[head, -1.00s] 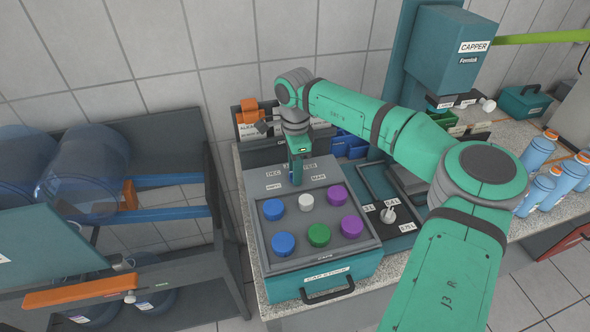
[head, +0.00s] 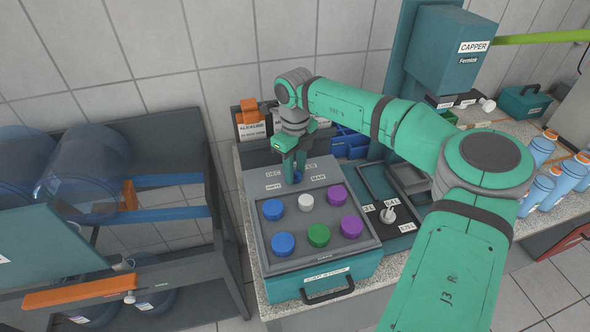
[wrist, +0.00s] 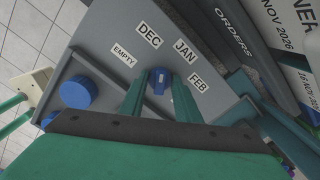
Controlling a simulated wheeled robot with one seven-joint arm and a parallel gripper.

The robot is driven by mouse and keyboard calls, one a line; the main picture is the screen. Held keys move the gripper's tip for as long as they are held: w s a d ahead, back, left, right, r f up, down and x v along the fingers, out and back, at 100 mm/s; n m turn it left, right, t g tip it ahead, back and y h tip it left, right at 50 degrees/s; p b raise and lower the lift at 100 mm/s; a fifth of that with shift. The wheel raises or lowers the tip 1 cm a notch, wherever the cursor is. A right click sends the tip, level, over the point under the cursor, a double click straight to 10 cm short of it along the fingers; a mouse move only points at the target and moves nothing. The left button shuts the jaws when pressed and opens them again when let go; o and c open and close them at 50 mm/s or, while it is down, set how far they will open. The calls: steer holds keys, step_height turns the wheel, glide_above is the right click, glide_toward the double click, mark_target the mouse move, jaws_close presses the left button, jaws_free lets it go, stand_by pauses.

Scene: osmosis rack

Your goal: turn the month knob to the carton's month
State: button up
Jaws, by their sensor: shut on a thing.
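The blue month knob (wrist: 159,84) sits on the sloped grey panel between my fingers. My gripper (wrist: 156,88) is shut on it. A light mark shows on the knob's face, but I cannot tell surely which label it points at. The labels around it read EMPTY (wrist: 122,52), DEC (wrist: 148,35), JAN (wrist: 185,51) and FEB (wrist: 198,83). In the head view my gripper (head: 294,178) is at the panel's upper part and mostly hides the knob. A sheet reading NOV 2026 (wrist: 292,25) shows at the upper right of the wrist view; I cannot identify the carton.
The cap box (head: 322,285) has blue, white, green and purple caps in front of my gripper. An orange-topped container (head: 250,118) stands behind left. A dark tray (head: 375,185) lies to the right. Blue bottles (head: 540,150) stand at the far right.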

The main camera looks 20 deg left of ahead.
mark_target(295, 171)
steer(key=m, duration=0.6)
steer(key=shift+m, duration=0.3)
stand_by(0.5)
steer(key=o, duration=1)
steer(key=shift+o, duration=0.2)
steer(key=shift+r, duration=0.1)
step_height(295, 171, up, 11)
steer(key=shift+f, duration=0.2)
